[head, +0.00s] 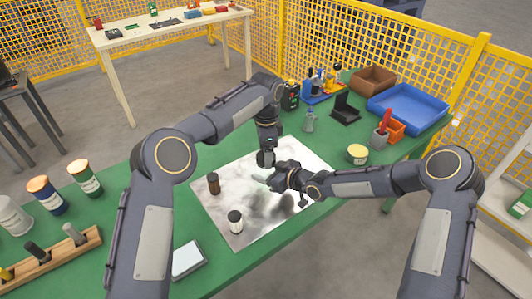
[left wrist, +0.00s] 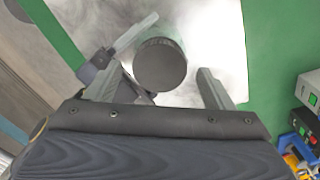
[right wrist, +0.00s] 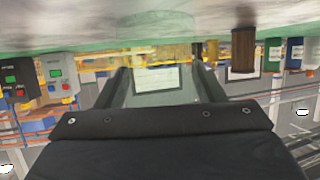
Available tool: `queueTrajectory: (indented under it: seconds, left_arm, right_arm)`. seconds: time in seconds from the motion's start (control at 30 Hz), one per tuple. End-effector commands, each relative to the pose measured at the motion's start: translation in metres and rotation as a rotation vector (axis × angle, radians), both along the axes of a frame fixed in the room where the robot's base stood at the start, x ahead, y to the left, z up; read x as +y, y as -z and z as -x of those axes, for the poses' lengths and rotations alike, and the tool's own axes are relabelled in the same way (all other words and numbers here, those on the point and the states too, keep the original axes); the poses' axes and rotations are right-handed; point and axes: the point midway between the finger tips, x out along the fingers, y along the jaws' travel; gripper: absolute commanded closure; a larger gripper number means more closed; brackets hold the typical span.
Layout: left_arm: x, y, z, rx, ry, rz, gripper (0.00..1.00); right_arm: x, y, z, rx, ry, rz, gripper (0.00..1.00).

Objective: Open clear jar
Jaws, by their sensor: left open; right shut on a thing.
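The clear jar (right wrist: 155,85) stands on the pale metal sheet, see-through and upside down in the right wrist view. My right gripper (head: 278,180) is shut on its side; its fingers (right wrist: 160,78) flank the glass. The jar's dark round lid (left wrist: 160,66) shows from above in the left wrist view. My left gripper (head: 266,160) is above the jar, pointing down. Its open fingers (left wrist: 158,84) are on either side of the lid, with a gap at the right finger. In the head view the jar is mostly hidden by the grippers.
The metal sheet (head: 222,204) lies on the green table (head: 125,168). A brown jar (head: 213,184) and a black-and-white jar (head: 235,222) stand on it. A small grey bottle (head: 309,122), a yellow tin (head: 357,154) and a blue tray (head: 407,105) stand farther right.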

Motion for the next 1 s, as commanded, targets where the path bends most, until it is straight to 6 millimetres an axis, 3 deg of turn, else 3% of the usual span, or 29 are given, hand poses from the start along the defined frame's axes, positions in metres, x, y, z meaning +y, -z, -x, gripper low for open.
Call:
queueTrajectory:
  seconds: [0.13,0.33,0.63,0.77,1.0]
  left_arm:
    - [-0.001,-0.021,0.000,-0.003,0.001,0.001,0.24]
    - [0.000,-0.033,0.000,-0.001,0.013,0.001,0.28]
    - [-0.001,-0.063,0.000,-0.001,0.276,0.002,0.28]
    - [0.000,-0.055,0.000,0.004,0.302,-0.001,0.28]
    - [0.000,-0.018,0.000,0.004,0.301,0.000,0.28]
  right_arm:
    - [0.000,0.000,0.000,-0.001,0.000,-0.001,1.00]
    - [0.000,0.000,0.000,-0.001,0.000,-0.001,1.00]
    - [0.000,0.000,0.000,-0.001,0.000,-0.001,1.00]
    - [0.000,0.000,0.000,-0.001,0.000,-0.001,1.00]
    - [0.000,0.000,0.000,-0.001,0.000,-0.001,1.00]
